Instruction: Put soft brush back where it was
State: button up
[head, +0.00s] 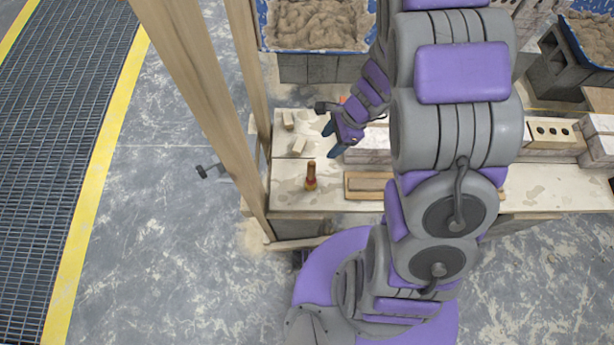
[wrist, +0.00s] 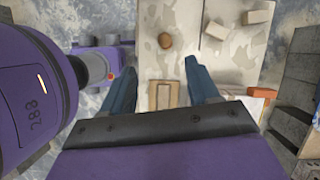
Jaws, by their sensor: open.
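The soft brush appears to be the small upright object with a brown handle and a reddish lower part (head: 311,176), standing on the pale work board (head: 288,190). In the wrist view it seems to show from above as a brown round shape (wrist: 165,40), beyond my fingertips. My gripper (head: 331,139) is open and empty, with its blue fingers apart. It is above the board, behind and slightly right of the brush in the head view. The brush's bristles are not clearly visible.
A shallow wooden frame (head: 353,194) lies right of the brush. Two small pale blocks (head: 288,119) (head: 299,146) lie behind it. A wooden post (head: 205,95) rises at the board's left. Mortar tubs (head: 315,25) and bricks (head: 552,134) stand behind and right.

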aim_at(315, 164)
jog(key=shift+m, duration=0.3)
jog(key=b+x, duration=0.1)
jog(key=x, duration=0.3)
jog(key=b+x, duration=0.1)
jog(key=x, duration=0.3)
jog(key=b+x, duration=0.1)
jog(key=x, duration=0.3)
jog(key=shift+w+d+f, duration=0.2)
jog(key=shift+d+f, duration=0.05)
jog(key=shift+d, duration=0.1)
jog(key=shift+f+b, duration=0.45)
jog(key=shift+f, duration=0.35)
jog(key=x, duration=0.2)
jog(key=b+x, duration=0.1)
jog(key=shift+w+a+f, duration=0.2)
jog(key=shift+a+f, duration=0.05)
jog(key=shift+f, duration=0.1)
jog(key=shift+a+f+b, duration=0.25)
jog(key=shift+f+b, duration=0.05)
jog(key=shift+d+r, duration=0.1)
jog(key=shift+c, duration=0.3)
